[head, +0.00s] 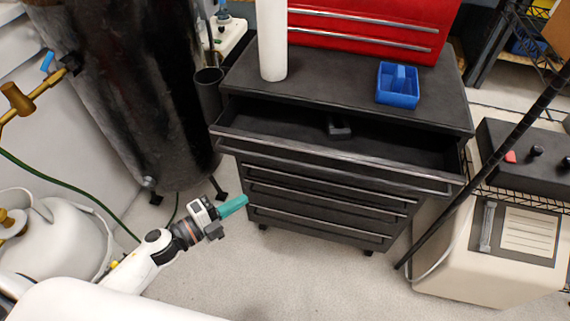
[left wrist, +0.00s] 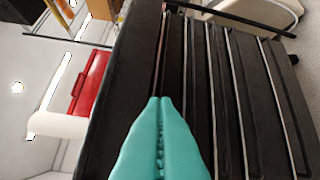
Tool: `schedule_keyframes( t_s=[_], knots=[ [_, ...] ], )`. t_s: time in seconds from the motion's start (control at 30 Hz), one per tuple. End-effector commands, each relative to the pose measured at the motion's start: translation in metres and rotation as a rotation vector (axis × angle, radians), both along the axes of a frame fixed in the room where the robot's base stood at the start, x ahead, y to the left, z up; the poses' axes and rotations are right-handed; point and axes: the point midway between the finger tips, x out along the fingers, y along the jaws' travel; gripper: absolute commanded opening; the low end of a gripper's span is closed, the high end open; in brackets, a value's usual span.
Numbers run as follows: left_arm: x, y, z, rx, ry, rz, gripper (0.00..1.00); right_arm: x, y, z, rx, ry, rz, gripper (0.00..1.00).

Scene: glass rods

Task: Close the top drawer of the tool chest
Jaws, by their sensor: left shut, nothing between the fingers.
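The black tool chest (head: 330,213) stands in the middle of the head view. Its top drawer (head: 285,121) is pulled out, and a small dark item (head: 339,127) lies inside. The lower drawers are flush with the front. My left gripper (head: 233,205) has teal fingers, shut and empty. In the head view it is to the lower left of the open drawer, by the chest's left side. In the left wrist view the shut fingertips (left wrist: 160,101) point toward the chest's drawer fronts (left wrist: 225,110), which appear turned sideways. Contact cannot be told. My right gripper is not in view.
On the chest top stand a blue tray (head: 398,85), a white cylinder (head: 272,45) and a red toolbox (head: 375,22). A large dark tank (head: 130,90) is at the left. A beige machine (head: 490,250) and a slanted black pole (head: 470,170) are at the right. Floor in front is clear.

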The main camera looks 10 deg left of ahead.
Motion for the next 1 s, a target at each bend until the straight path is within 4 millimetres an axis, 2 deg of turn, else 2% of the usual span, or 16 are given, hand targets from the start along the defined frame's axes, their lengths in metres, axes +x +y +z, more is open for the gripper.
schedule_keyframes(
  t_s=[0.03, 0.1, 0.2, 0.37, 0.77, 1.0],
  knots=[
    [-0.006, -0.011, 0.018, 0.034, -0.064, -0.062, 0.00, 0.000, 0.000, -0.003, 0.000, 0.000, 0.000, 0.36],
    [-0.012, -0.021, 0.036, 0.068, -0.123, -0.119, 0.00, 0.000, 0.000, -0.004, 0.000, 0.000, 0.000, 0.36],
    [-0.015, -0.029, 0.047, 0.090, -0.163, -0.157, 0.00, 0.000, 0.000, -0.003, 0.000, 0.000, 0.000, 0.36],
    [-0.004, -0.042, 0.051, 0.091, -0.170, -0.161, 0.00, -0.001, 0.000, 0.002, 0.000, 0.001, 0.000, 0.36],
    [0.053, -0.102, 0.051, 0.089, -0.167, -0.158, 0.00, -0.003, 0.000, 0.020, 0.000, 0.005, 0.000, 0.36],
    [0.085, -0.103, 0.048, 0.090, -0.165, -0.157, 0.00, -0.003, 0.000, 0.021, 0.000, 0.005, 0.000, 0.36]
  ],
)
